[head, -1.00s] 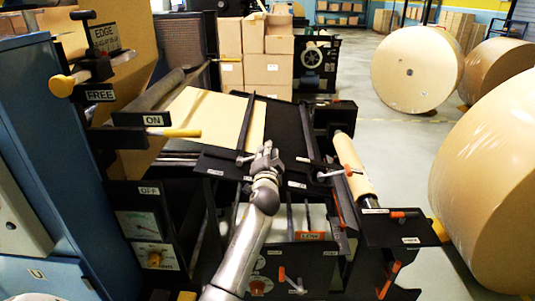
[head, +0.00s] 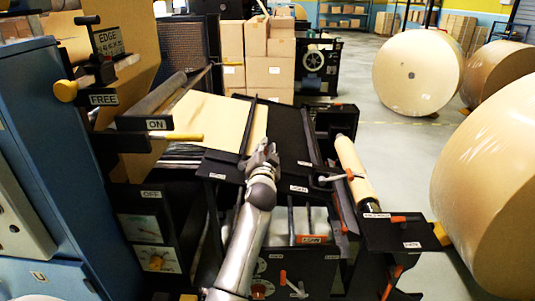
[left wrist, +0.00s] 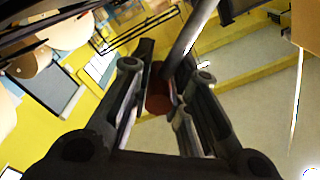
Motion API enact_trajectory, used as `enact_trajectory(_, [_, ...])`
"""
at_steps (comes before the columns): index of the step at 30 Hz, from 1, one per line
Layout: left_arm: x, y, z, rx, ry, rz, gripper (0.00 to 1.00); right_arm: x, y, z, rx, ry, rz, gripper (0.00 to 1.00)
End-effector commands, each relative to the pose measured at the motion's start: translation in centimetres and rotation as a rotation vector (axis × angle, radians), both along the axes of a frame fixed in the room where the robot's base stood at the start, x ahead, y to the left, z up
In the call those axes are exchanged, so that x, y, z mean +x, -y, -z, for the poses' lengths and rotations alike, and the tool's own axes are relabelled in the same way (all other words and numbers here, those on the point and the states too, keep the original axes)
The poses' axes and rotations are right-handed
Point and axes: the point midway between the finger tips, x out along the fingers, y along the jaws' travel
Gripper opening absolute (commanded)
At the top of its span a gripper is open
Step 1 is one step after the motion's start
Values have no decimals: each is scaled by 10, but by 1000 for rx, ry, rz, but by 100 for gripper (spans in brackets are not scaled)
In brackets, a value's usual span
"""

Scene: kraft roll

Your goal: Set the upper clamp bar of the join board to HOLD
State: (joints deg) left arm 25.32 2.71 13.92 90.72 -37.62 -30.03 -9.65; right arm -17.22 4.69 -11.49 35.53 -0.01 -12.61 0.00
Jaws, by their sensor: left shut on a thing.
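The join board (head: 285,143) is a dark sloping panel with a kraft sheet (head: 212,120) on its left part. A dark clamp bar (head: 249,126) lies along the sheet's right edge. My left gripper (head: 264,154) is at the lower end of the bar by the sheet. In the left wrist view its fingers (left wrist: 158,100) are shut on a dark red handle grip (left wrist: 158,90) on a grey rod. The head view hides this grip behind the gripper. The small labels nearby are unreadable.
A kraft core roll (head: 354,170) lies right of the board. A black shelf (head: 405,236) with a red lever juts out at the lower right. The yellow-tipped ON lever (head: 184,136) stands left. Large paper rolls (head: 417,72) stand on the open floor beyond.

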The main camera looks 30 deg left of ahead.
Motion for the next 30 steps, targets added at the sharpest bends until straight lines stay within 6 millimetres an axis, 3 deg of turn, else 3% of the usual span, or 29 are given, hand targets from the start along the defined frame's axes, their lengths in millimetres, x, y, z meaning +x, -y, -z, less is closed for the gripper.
enact_trajectory(16, [-18, -27, -25, -458, 263, 3, 0, 0, 0, -22, 0, 0, 1, 41])
enact_trajectory(30, [-33, -52, -31, -743, 436, 2, 0, 0, -2, -36, 3, 0, 2, 41])
